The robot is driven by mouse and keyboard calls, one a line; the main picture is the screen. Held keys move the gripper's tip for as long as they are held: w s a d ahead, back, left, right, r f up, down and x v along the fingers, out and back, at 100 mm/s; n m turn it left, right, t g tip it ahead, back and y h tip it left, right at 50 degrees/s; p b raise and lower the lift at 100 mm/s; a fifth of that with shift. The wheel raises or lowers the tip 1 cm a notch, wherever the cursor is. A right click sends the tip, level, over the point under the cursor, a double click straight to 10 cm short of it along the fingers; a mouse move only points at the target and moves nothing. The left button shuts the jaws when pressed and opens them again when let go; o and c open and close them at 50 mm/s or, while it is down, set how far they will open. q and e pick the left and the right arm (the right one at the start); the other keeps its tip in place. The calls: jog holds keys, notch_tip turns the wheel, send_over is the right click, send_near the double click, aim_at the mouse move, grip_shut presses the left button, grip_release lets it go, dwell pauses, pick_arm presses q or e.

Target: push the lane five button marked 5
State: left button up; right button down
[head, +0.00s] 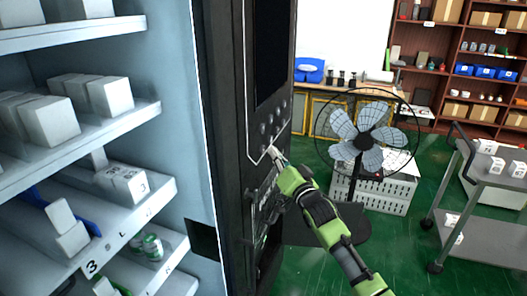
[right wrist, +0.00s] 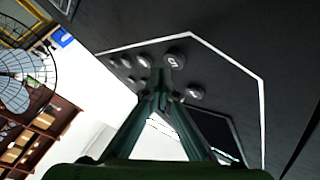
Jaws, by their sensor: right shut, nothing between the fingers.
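The button marked 5 (right wrist: 175,59) is a round dark button on the black panel (right wrist: 225,75) of the vending machine, inside a white outline. My right gripper (right wrist: 163,77) is shut and empty, its fingertips just below the 5 in the right wrist view and partly overlapping its lower edge. I cannot tell whether they touch it. In the head view the right gripper (head: 272,153) reaches the lower part of the button panel (head: 268,122) and hides some of it. My left gripper is not in view.
Other round buttons (right wrist: 145,61) sit close beside the 5, and one (right wrist: 194,93) lies right of the fingertips. Shelves of white boxes (head: 110,95) fill the machine at left. A fan (head: 365,140) and a grey cart (head: 485,185) stand at right. Green floor lies between them.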

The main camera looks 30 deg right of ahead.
jog(key=shift+w+a, duration=0.1)
dwell(0.3)
jog(key=shift+w+a, duration=0.2)
jog(key=shift+w, duration=0.05)
jog(key=shift+w+a, duration=0.25)
jog(key=shift+w, duration=0.05)
dwell(0.8)
jog(key=shift+s+d, duration=0.1)
jog(key=shift+s+d+p, duration=0.45)
jog(key=shift+s, duration=0.1)
dwell(0.3)
jog(key=shift+s+d+p, duration=0.8)
jog(key=shift+s+d, duration=0.8)
jog(key=shift+s, duration=0.3)
